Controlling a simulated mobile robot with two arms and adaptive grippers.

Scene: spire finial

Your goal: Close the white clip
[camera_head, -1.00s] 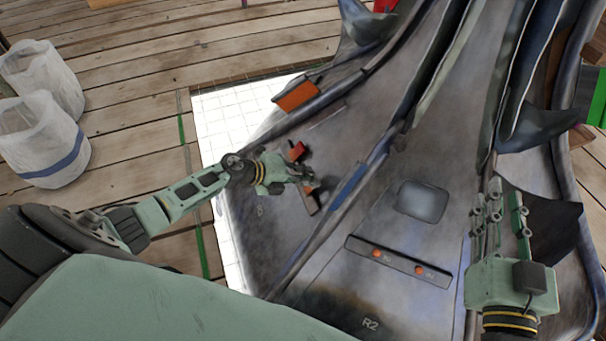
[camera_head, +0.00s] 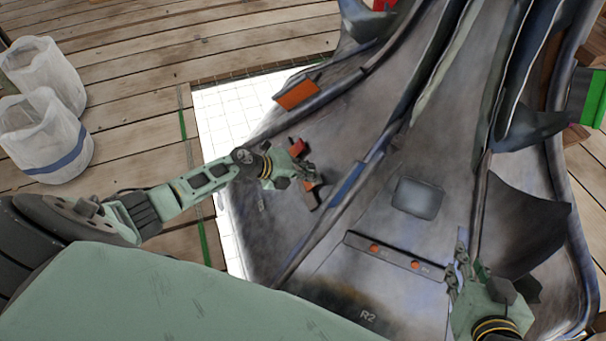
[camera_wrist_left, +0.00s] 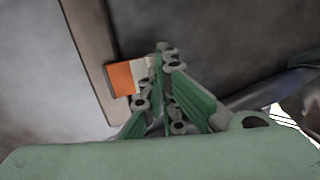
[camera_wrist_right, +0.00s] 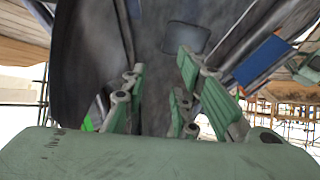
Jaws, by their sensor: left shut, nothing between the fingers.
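A small block with an orange face (camera_wrist_left: 122,78) and a pale white part (camera_wrist_left: 143,70) shows in the left wrist view, on a brownish strip of the grey panel. The white part may be the white clip; whether it is open or closed I cannot tell. My left gripper (camera_head: 309,176) is shut and empty. In the left wrist view its fingertips (camera_wrist_left: 164,52) are right beside the white part; contact is unclear and they hide some of it. My right gripper (camera_head: 459,262) is open and empty above the panel's right side; its spread fingers also show in the right wrist view (camera_wrist_right: 161,68).
The large grey finial panel (camera_head: 400,255) fills the middle and right, with raised ribs. A dark bar with two orange dots (camera_head: 398,256) lies left of my right gripper. White bins (camera_head: 45,140) stand on the plank floor at left.

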